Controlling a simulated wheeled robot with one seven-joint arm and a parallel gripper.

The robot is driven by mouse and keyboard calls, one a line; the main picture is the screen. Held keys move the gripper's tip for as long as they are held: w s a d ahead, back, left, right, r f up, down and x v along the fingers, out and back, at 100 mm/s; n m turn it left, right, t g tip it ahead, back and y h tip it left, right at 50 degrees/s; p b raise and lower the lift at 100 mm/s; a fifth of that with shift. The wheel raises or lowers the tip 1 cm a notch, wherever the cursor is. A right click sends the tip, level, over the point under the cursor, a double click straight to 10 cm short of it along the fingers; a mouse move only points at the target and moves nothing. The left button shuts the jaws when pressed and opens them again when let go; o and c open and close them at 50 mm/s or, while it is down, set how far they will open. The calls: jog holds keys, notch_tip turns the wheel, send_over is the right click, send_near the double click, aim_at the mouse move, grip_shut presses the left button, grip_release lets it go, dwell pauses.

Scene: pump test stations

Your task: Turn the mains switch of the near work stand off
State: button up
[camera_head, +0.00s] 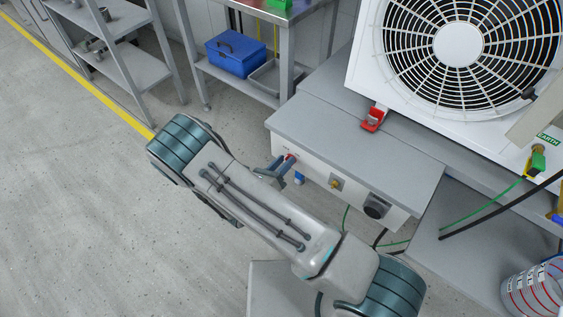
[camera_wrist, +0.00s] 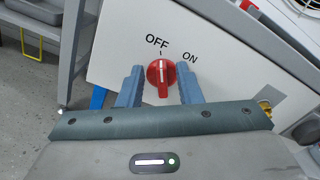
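The mains switch is a red rotary knob (camera_wrist: 160,74) on the white front panel (camera_wrist: 112,62) of the near work stand (camera_head: 340,128). OFF and ON are printed above it. Its white line points up at the OFF mark. In the head view only a bit of the red knob (camera_head: 290,156) shows past my gripper (camera_head: 284,168). In the wrist view the two blue-grey fingers of my gripper (camera_wrist: 160,88) stand apart, one on each side of the knob. They look open, with a narrow gap on each side; contact is not visible.
A red clip (camera_head: 373,118) is on top, by the large fan unit (camera_head: 458,47). Green and black cables hang at right. A shelf with a blue box (camera_head: 235,54) stands behind. Floor is free at left.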

jog(key=p+v, duration=0.1)
jog(key=v, duration=1.2)
jog(key=shift+s+a, duration=0.2)
jog(key=shift+s, duration=0.05)
jog(key=d+r+m+g+p, duration=0.5)
jog(key=d+r+m+g, duration=0.3)
jog(key=r, duration=0.5)
jog(key=d+r+m+g+p, duration=0.4)
jog(key=d+r+m+g, duration=0.25)
jog(key=r+m, duration=0.45)
jog(key=s+d+r+m+t+y+p, duration=0.1)
jog(key=s+d+r+m+y+p, duration=0.1)
jog(key=r+m, duration=0.3)
jog(key=s+d+r+m+t+y+p, duration=0.1)
jog(key=s+d+r+m+y+p, duration=0.2)
jog(key=r, duration=0.8)
jog(key=s+d+r+m+t+y+p, duration=0.1)
jog(key=s+d+r+m+y+p, duration=0.2)
jog(key=r, duration=0.6)
jog(key=m+y+p, duration=0.2)
jog(key=m+y, duration=0.1)
jog(key=m, duration=0.1)
jog(key=shift+m+p, duration=0.3)
jog(key=shift+m, duration=0.1)
jog(key=shift+s+d+r, duration=0.1)
